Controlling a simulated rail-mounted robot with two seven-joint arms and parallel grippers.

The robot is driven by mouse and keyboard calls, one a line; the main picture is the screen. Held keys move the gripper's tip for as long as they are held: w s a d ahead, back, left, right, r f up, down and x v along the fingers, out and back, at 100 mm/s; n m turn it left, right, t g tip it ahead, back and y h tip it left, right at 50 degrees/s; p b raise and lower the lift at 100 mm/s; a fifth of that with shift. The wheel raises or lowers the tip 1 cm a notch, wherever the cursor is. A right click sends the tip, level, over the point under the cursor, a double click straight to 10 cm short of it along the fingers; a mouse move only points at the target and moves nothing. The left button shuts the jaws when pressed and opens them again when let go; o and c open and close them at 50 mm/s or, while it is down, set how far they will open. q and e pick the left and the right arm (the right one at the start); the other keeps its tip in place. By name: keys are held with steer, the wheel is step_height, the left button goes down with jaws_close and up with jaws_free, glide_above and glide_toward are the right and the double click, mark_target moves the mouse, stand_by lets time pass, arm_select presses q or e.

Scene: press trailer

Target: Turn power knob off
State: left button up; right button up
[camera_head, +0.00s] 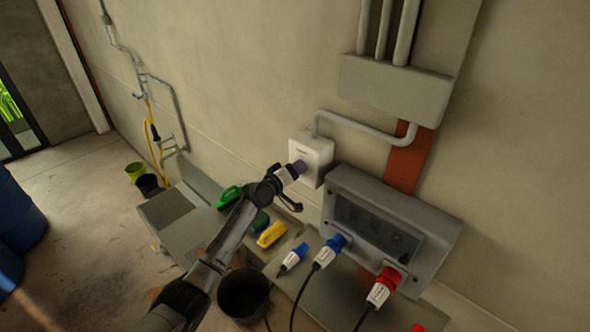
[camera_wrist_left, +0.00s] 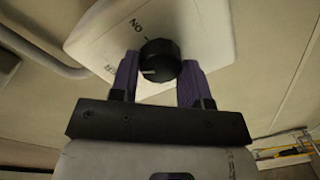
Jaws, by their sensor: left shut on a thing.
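The white power box (camera_head: 316,150) is mounted on the wall, and its face fills the top of the left wrist view (camera_wrist_left: 200,22). The black round power knob (camera_wrist_left: 160,52) stands out from that face, with the printed word ON beside it, upside down in this view. A short pale line shows on the knob. My left gripper (camera_head: 299,167) is at the box front. In the left wrist view its purple fingers (camera_wrist_left: 158,80) are shut on the knob, one on each side. In the head view the fingers hide the knob. My right gripper is not in view.
A grey socket panel (camera_head: 440,232) with blue (camera_head: 330,250) and red (camera_head: 384,286) plugs is right of the power box. A grey conduit (camera_head: 365,125) runs above the box. A bench with a yellow item (camera_head: 272,234) and a dark bucket (camera_head: 243,293) are below.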

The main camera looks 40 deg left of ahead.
arm_select(q)
steer(key=n+p, duration=0.1)
steer(key=n, duration=0.4)
steer(key=shift+h, duration=0.3)
steer(key=shift+n, duration=0.3)
steer(key=o, duration=0.9)
steer(key=shift+s+a+r+b, duration=0.15)
steer(key=shift+s+a+b, duration=0.05)
steer(key=shift+s, duration=2.1)
steer(key=shift+s+a+r+b, duration=0.15)
steer(key=shift+s+a+b, duration=0.05)
steer(key=shift+s, duration=2.1)
steer(key=shift+s+a+r+b, duration=0.15)
steer(key=shift+s+a+b, duration=0.05)
steer(key=shift+s, duration=2.1)
